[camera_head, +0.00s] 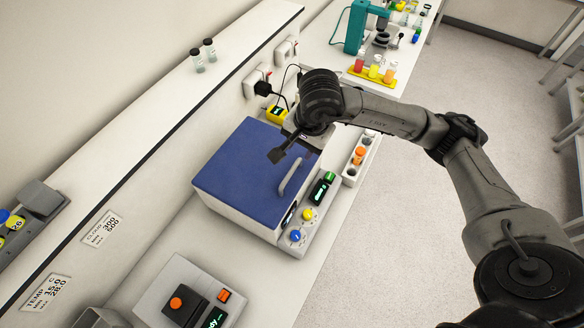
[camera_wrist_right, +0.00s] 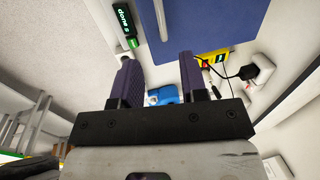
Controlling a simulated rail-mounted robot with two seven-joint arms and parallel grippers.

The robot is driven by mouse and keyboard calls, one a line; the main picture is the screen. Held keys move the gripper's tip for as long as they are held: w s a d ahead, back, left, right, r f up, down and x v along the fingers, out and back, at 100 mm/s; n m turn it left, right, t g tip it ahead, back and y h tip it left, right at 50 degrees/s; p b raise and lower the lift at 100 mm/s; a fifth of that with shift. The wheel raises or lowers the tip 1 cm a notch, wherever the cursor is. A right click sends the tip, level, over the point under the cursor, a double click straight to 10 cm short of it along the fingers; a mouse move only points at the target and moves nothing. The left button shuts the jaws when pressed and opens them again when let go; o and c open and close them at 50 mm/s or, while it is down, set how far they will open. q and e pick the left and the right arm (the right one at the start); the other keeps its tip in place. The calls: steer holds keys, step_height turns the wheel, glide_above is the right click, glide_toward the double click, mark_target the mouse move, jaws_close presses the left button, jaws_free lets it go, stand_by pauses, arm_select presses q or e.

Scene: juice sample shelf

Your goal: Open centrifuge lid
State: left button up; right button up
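The centrifuge is a white box with a flat blue lid (camera_head: 240,170) that lies shut in the head view. A pale bar handle (camera_head: 296,177) stands on the lid near its front edge. In the right wrist view the lid (camera_wrist_right: 225,22) is at the top, with the handle (camera_wrist_right: 160,18) running up near its left edge. My right gripper (camera_head: 278,156) is above the back right part of the lid, apart from the handle. In the right wrist view its two fingers (camera_wrist_right: 160,75) are spread with no object gripped. My left gripper is not in view.
A front panel with a green display (camera_head: 321,190) and knobs adjoins the lid. Right of it stands a white rack (camera_head: 350,175) with vials. A yellow box (camera_head: 276,113) with cables and plugs is behind. A device with an orange button (camera_head: 187,300) stands nearer me.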

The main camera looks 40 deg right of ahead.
mark_target(291, 172)
steer(key=f, duration=0.3)
steer(key=w+f+p, duration=0.1)
steer(key=f, duration=0.3)
steer(key=w+f, duration=0.1)
steer(key=f, duration=0.2)
steer(key=shift+a+f+p, duration=0.35)
steer(key=shift+f+p, duration=0.05)
steer(key=shift+w+f, duration=0.1)
steer(key=shift+f, duration=0.7)
jaws_close()
